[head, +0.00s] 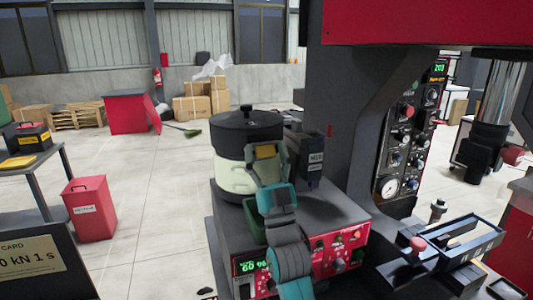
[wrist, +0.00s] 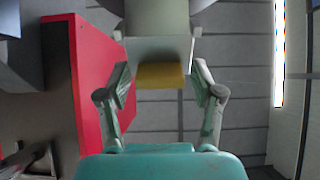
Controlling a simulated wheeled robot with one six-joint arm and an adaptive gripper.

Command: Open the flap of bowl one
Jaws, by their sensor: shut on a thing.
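A bowl (head: 236,178) with pale sides and a black lid (head: 247,119) stands on a dark and red feeder base (head: 340,246). A yellow tab (head: 265,151), which looks like part of the flap, shows at the bowl's front right side. My gripper (head: 267,162) reaches up to it from the front and is shut on it. In the wrist view the yellow tab (wrist: 160,76) sits between my two fingertips, under a pale grey block (wrist: 160,48). My gripper hides much of the flap, so I cannot tell how far it stands open.
A grey labelled box (head: 311,160) stands close right of the bowl. The black press column (head: 345,110) rises behind it. A green tray (head: 254,227) is below my gripper. A red bin (head: 90,208) stands left, with free floor between it and the feeder.

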